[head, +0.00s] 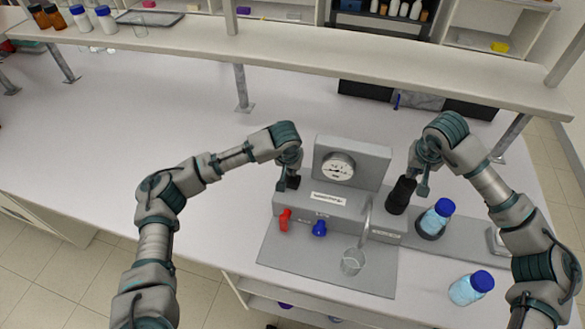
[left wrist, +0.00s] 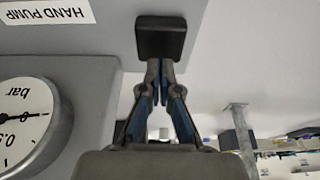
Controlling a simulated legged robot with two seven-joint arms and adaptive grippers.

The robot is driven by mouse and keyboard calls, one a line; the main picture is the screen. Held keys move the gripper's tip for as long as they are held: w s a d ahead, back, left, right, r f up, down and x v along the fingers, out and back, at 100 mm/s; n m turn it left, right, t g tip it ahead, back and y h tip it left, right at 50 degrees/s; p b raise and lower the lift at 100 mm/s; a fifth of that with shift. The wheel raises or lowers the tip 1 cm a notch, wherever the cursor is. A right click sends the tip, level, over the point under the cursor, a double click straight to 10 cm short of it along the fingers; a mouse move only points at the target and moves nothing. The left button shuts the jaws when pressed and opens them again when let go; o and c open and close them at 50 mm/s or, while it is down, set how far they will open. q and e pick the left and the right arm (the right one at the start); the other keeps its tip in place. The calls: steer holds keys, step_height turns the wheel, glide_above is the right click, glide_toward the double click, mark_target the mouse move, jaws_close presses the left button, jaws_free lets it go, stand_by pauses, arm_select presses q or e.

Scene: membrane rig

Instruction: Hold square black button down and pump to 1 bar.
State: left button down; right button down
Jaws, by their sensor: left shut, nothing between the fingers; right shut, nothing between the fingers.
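The rig's grey gauge box (head: 375,163) carries a round white pressure gauge (head: 338,167); the gauge is partly seen in the left wrist view (left wrist: 25,125), too small to read surely. The square black button (head: 293,182) is at the left end of the grey housing; it also shows in the left wrist view (left wrist: 160,38). My left gripper (left wrist: 160,68) is shut, its tips at the button's edge; I cannot tell whether they press it. A black cylindrical hand-pump part (head: 400,196) stands at the right. My right gripper (head: 423,190) is shut and empty, close beside it on the right.
A red valve handle (head: 285,220) and a blue one (head: 319,228) are on the housing front. A glass beaker (head: 353,262) stands below a thin spout. A shelf (head: 300,45) spans the back.

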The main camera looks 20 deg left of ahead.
mark_target(292, 178)
arm_select(q)
steer(key=shift+f, duration=1.3)
steer(key=shift+s+f, duration=0.1)
steer(key=shift+f, duration=0.1)
steer(key=shift+f, duration=0.15)
arm_select(e)
steer(key=shift+f, duration=2.75)
steer(key=shift+r, duration=2.7)
steer(key=shift+f, duration=0.2)
arm_select(q)
steer(key=shift+s, duration=0.1)
arm_select(e)
steer(key=shift+f, duration=2.55)
steer(key=shift+r, duration=2.75)
